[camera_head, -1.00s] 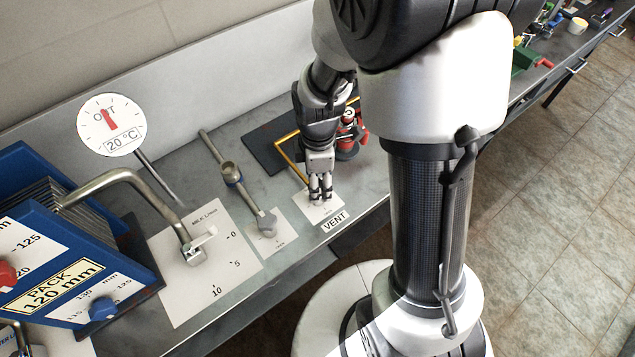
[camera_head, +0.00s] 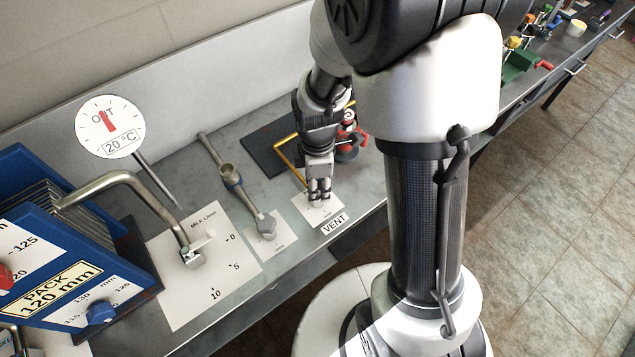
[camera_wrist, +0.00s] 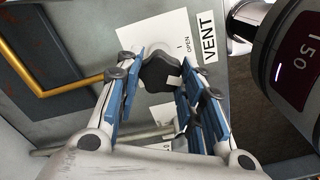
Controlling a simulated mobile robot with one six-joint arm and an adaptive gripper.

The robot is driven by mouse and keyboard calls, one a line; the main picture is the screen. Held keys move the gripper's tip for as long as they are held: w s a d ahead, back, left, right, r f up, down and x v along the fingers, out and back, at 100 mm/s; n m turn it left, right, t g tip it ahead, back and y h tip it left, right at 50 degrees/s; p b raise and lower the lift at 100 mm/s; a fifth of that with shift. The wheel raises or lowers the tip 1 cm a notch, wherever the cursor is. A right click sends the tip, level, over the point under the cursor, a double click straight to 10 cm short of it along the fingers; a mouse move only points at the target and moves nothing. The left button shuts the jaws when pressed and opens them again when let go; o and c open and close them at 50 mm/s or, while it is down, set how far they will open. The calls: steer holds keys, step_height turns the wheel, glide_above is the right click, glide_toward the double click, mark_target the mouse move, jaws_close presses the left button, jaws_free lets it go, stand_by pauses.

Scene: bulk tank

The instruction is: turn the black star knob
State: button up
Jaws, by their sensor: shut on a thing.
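The black star knob (camera_wrist: 157,73) shows in the wrist view, with a small white mark on its edge. It sits over a white card (camera_wrist: 182,26) printed "OPEN". My gripper (camera_wrist: 160,68) has its blue-padded fingers on both sides of the knob and is shut on it. In the head view my gripper (camera_head: 319,190) points down at the card above the "VENT" label (camera_head: 334,223). There its fingers hide the knob.
A yellow bent rail (camera_head: 288,150) and a red fitting (camera_head: 347,143) stand close behind my gripper. A valve with a grey handle (camera_head: 232,180) and a bent metal pipe (camera_head: 130,178) lie to the left. The bench's front edge is close to the "VENT" label.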

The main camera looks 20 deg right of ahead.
steer(key=shift+c, duration=0.8)
